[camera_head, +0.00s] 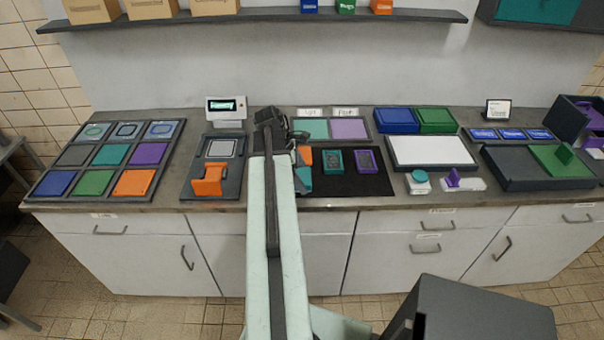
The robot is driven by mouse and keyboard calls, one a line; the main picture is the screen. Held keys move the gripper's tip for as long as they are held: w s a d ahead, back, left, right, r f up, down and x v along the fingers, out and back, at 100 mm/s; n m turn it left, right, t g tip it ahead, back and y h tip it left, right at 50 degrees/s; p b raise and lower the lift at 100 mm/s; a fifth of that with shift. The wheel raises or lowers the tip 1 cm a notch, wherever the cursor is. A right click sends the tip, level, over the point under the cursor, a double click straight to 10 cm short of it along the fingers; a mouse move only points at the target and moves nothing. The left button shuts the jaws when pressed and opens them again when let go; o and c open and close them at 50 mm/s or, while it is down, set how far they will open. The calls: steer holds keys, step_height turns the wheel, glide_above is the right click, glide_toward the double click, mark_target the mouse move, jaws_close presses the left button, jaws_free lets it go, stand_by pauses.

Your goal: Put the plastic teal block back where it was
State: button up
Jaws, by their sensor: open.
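A plain teal block (304,179) shows beside my arm at the left end of a black mat (345,187); my arm hides part of it. A teal piece with a dark patterned top (333,162) lies further right on the mat. I cannot tell from looks which is plastic. My gripper (298,142) is at the far end of my arm, near the mat's back left corner. It is open, with no block visible in it; its fingertips are hard to make out. An orange block (305,156) is close by its near side.
A patterned purple piece (367,160) lies on the mat. Teal (311,128) and purple (349,128) pads sit behind it. A white board (431,152) is to the right, an orange clamp-like piece (208,182) and a coloured grid tray (72,156) to the left. A shelf (270,15) hangs above.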

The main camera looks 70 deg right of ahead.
steer(key=p+v, duration=1.1)
steer(key=v, duration=0.1)
steer(key=shift+r, duration=0.15)
steer(key=w+a+f+m+t, duration=0.1)
steer(key=w+a+m+t, duration=0.1)
steer(key=w+a, duration=2.1)
steer(key=a, duration=0.8)
steer(key=w+a+m+t+y, duration=0.1)
steer(key=w+a, duration=0.2)
steer(key=a, duration=0.9)
steer(key=w+a+m+t, duration=0.1)
steer(key=w+a, duration=0.3)
steer(key=a, duration=0.8)
steer(key=shift+f+y, duration=0.4)
steer(key=shift+f, duration=0.05)
